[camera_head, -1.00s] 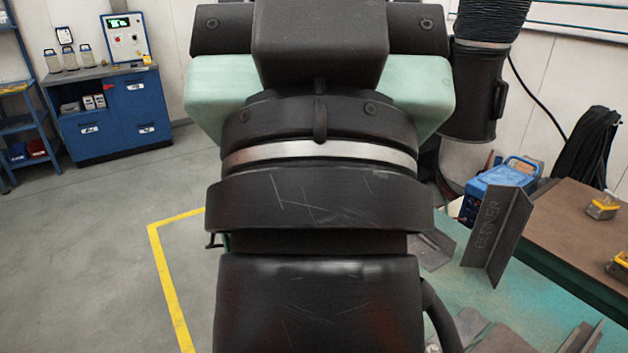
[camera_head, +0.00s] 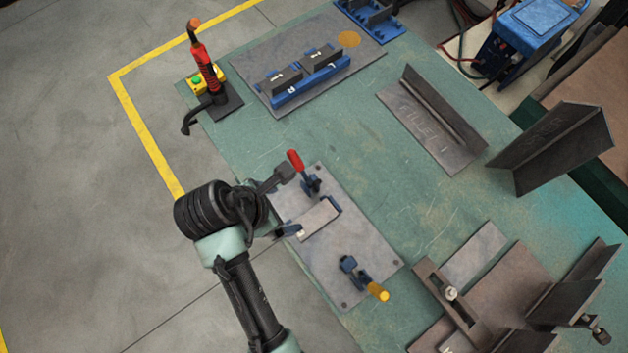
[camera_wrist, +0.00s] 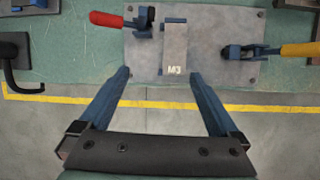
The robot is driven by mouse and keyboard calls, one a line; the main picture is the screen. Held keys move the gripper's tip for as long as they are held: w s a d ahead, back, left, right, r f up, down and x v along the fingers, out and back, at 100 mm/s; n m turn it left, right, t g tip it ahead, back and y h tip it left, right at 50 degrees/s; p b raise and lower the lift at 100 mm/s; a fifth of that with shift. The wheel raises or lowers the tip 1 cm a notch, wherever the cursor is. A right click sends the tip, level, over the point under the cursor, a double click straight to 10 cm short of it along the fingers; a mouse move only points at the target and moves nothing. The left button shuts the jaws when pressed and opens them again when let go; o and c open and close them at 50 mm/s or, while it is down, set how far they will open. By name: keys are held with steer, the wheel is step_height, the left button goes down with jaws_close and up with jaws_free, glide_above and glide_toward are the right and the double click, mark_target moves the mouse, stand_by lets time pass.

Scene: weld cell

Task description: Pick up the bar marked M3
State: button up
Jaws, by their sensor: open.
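The bar marked M3 (camera_head: 320,217) is a short grey flat bar lying on a grey fixture plate (camera_head: 345,260) on the green table. It also shows in the wrist view (camera_wrist: 178,50), with "M3" on its end nearest me and a blue stop at its far end. My gripper (camera_head: 286,202) is open and empty at the plate's left edge, by the marked end of the bar. In the wrist view my gripper's fingers (camera_wrist: 161,75) are spread wide, with the bar ahead between their lines, right of centre. Nothing hides the bar in the wrist view.
A red-handled clamp (camera_head: 306,176) and a yellow-handled clamp (camera_head: 358,278) flank the bar on the plate. A red torch (camera_head: 205,70) stands at the back left, near a blue holder with marked bars (camera_head: 310,78). Steel angles (camera_head: 430,120) stand right. Green table between is clear.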

step_height(320, 180, down, 2)
steer(key=s+d, duration=0.1)
steer(key=s, duration=0.1)
glide_toward(314, 219)
steer(key=shift+w+a+f+n+g, duration=0.15)
steer(key=shift+w+f+n, duration=0.1)
steer(key=shift+f, duration=0.3)
steer(key=shift+w+a+f+n+g, duration=0.1)
steer(key=shift+w+f+n+g, duration=0.1)
steer(key=shift+f, duration=0.35)
steer(key=shift+d+x, duration=0.25)
steer(key=shift+x, duration=1.2)
steer(key=shift+d+x, duration=0.25)
steer(key=shift+x, duration=1.2)
steer(key=shift+r, duration=0.15)
steer(key=c, duration=1.4)
steer(key=shift+r, duration=0.1)
